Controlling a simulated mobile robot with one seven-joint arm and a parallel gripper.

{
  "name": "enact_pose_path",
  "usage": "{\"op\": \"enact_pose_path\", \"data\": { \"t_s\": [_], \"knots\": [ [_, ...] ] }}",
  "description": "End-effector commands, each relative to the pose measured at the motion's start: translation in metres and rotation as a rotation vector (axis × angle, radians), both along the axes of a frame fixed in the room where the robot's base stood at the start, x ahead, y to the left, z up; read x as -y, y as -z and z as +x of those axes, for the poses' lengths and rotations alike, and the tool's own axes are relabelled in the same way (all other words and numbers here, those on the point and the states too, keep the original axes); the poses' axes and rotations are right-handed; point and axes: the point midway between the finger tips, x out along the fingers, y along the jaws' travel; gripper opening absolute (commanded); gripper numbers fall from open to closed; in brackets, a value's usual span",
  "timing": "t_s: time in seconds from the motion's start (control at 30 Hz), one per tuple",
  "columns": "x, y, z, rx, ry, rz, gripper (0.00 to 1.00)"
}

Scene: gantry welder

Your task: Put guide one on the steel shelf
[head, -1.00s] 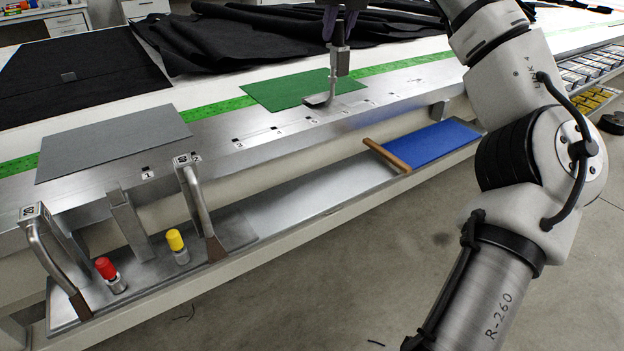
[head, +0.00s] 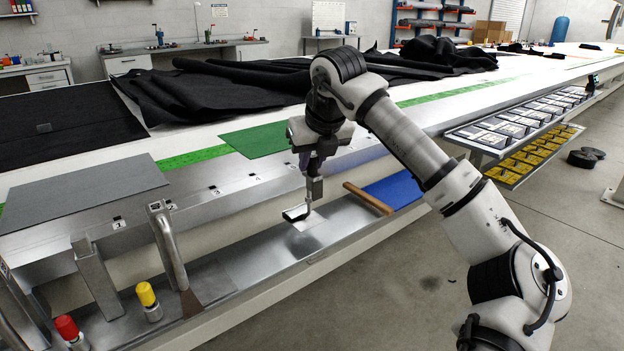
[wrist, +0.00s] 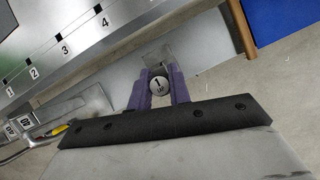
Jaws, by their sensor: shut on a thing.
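My gripper (head: 314,172) is shut on guide one (head: 298,213), a bent metal piece with a broad foot. In the wrist view the purple fingers (wrist: 159,88) close around its round white top marked 1 (wrist: 159,84). The guide hangs upright from the fingers. The steel shelf (head: 262,250) is the long bare metal ledge below the table's front edge. The guide's foot is over this ledge, left of a wooden bar (head: 368,198). I cannot tell whether it touches the metal.
Left on the ledge stand a red-capped piece (head: 70,330), a yellow-capped piece (head: 148,300) and a bent metal handle (head: 168,245). A blue mat (head: 395,190) lies right of the bar. A green sheet (head: 255,140) and a grey sheet (head: 85,190) lie above.

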Motion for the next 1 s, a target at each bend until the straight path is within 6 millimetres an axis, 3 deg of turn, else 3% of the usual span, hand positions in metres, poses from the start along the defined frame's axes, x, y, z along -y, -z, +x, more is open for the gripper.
{"op": "enact_pose_path", "data": {
  "t_s": [0.3,0.67,0.7,0.8,0.87,1.0],
  "knots": [
    [0.000,0.040,0.000,0.000,-0.001,0.002,0.00],
    [0.000,0.045,0.000,0.001,0.000,0.000,0.00],
    [0.000,0.045,0.000,0.000,0.000,0.000,0.22],
    [0.000,0.044,0.000,0.000,0.000,0.000,0.35],
    [0.000,0.044,0.000,0.000,0.000,0.000,0.41],
    [0.000,0.044,0.000,0.000,0.000,0.000,0.41]
  ]
}}
